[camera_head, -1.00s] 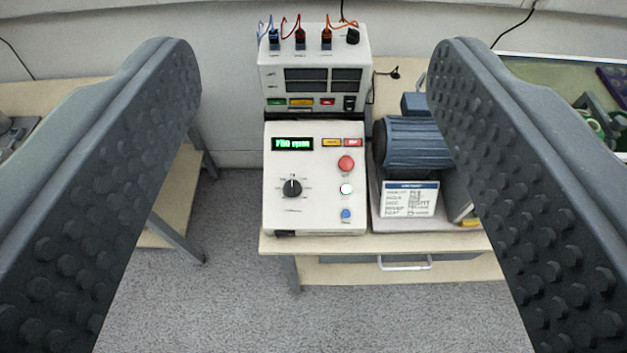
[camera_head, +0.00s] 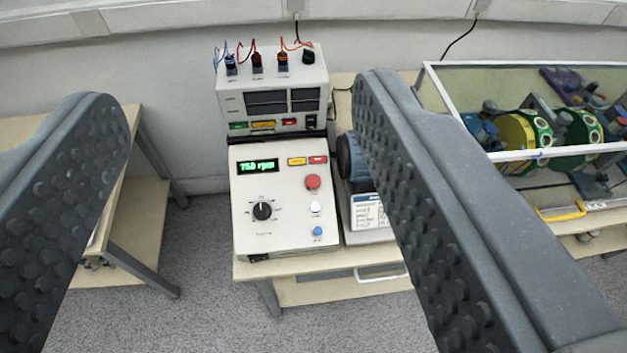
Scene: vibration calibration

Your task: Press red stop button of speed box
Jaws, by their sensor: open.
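The speed box (camera_head: 270,225) is a white panel on the table, with a green display (camera_head: 257,166) reading 750 rpm and a black knob (camera_head: 262,211). The red stop button (camera_head: 312,182) is round and sits on the right side of the panel, above a white button (camera_head: 316,208) and a blue button (camera_head: 317,231). My gripper (camera_head: 240,90) is open and empty. Its two dark studded fingers stand left and right of the box in the picture. The fingers are apart from the red button, which shows between them, closer to the right finger.
A white supply unit (camera_head: 272,88) with plugged cables stands behind the speed box. A blue motor (camera_head: 346,157) is partly hidden by the right finger. A clear-covered rig (camera_head: 540,130) stands at the right. Another table (camera_head: 135,190) is at the left, with grey floor between.

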